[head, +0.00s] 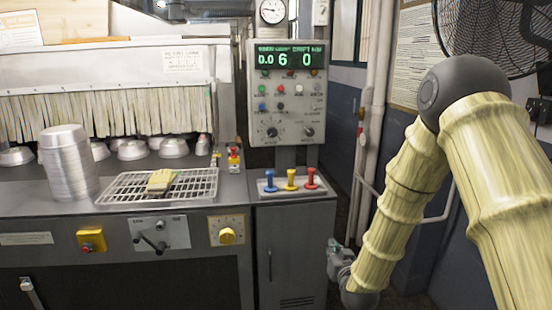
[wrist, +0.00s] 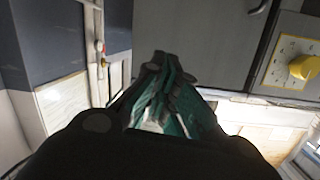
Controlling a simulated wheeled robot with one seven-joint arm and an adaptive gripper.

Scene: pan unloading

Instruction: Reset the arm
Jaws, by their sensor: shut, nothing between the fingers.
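My gripper (wrist: 165,75) fills the lower middle of the wrist view. Its dark fingers with teal inner faces are drawn together, and nothing shows between them. In the head view my arm, in a pale yellow ribbed sleeve, comes in from the right and bends down at a dark joint. Its lower end is beside the right side of the grey cabinet (head: 290,250).
A stack of metal pans (head: 68,165) stands at the left of the counter. A wire rack (head: 115,192) holds a yellowish pad (head: 161,181). Several pans sit under the strip curtain (head: 100,110). Levers (head: 291,180) and a control panel (head: 287,95) are at centre. A fan (head: 500,35) is upper right.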

